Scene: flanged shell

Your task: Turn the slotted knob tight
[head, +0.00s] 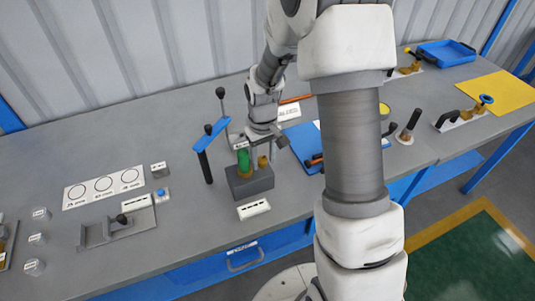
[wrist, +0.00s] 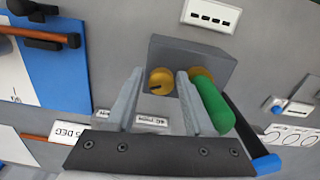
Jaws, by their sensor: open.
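The brass slotted knob (wrist: 161,80) sits on the face of a grey block (wrist: 192,58). In the wrist view it shows between the tips of my open gripper (wrist: 160,82), with a gap on each side. I cannot tell how far the fingertips are from it in depth. A green cylinder (wrist: 213,106) with a brass base (wrist: 202,76) stands beside it, partly behind the right finger. In the head view my gripper (head: 262,143) is above the grey block (head: 250,186), over the knob (head: 263,161) and close to the green cylinder (head: 243,161).
A blue-handled lever (head: 210,136) and black posts stand left of the block. A white label plate (head: 254,208) lies in front. A blue mat (head: 303,143) with tools is to the right.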

